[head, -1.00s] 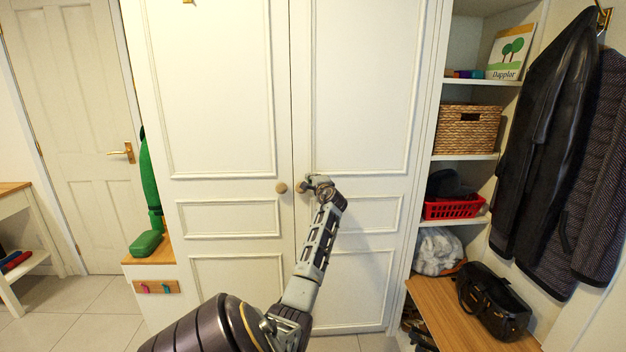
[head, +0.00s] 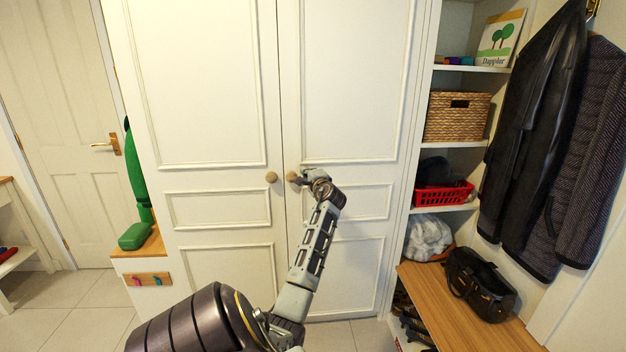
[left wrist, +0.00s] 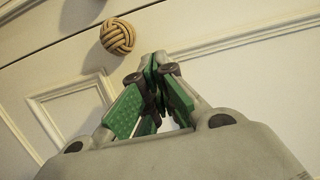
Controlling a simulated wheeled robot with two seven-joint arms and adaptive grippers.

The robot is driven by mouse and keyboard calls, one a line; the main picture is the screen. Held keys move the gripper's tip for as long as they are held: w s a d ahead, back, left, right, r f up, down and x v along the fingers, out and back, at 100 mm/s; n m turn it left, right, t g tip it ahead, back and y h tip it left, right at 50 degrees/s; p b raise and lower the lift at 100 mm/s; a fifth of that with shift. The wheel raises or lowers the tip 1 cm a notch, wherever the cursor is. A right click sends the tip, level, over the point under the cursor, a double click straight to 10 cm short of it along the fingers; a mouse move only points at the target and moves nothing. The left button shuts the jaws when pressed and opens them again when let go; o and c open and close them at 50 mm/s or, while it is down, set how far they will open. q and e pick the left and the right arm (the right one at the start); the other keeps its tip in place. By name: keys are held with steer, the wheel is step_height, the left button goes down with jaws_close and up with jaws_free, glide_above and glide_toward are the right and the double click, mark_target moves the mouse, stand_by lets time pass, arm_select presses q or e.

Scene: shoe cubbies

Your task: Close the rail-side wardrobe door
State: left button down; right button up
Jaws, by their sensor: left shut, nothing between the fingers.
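The wardrobe has two cream panelled doors, a left door (head: 200,90) and a right door (head: 345,85). Both look flush, with a thin dark seam between them. The left door has a round tan knob (head: 271,177); the right door's knob (head: 292,176) sits just across the seam. My left gripper (head: 304,180) is at the right door, just right of that knob and partly overlapping it in the head view. In the left wrist view its green-padded fingers (left wrist: 154,75) are closed together and empty, with a woven knob (left wrist: 117,36) beyond them. Whether the fingertips touch the door is unclear.
Open shelves with a wicker basket (head: 457,117) and a red basket (head: 443,196) stand to the right. Dark coats (head: 530,130) hang beside them above a wooden bench (head: 430,285) with a black bag (head: 480,285). A green case (head: 135,236) lies at left. Tiled floor is open at lower left.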

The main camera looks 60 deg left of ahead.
arm_select(q)
steer(key=s+d, duration=0.1)
steer(key=d, duration=0.5)
stand_by(0.8)
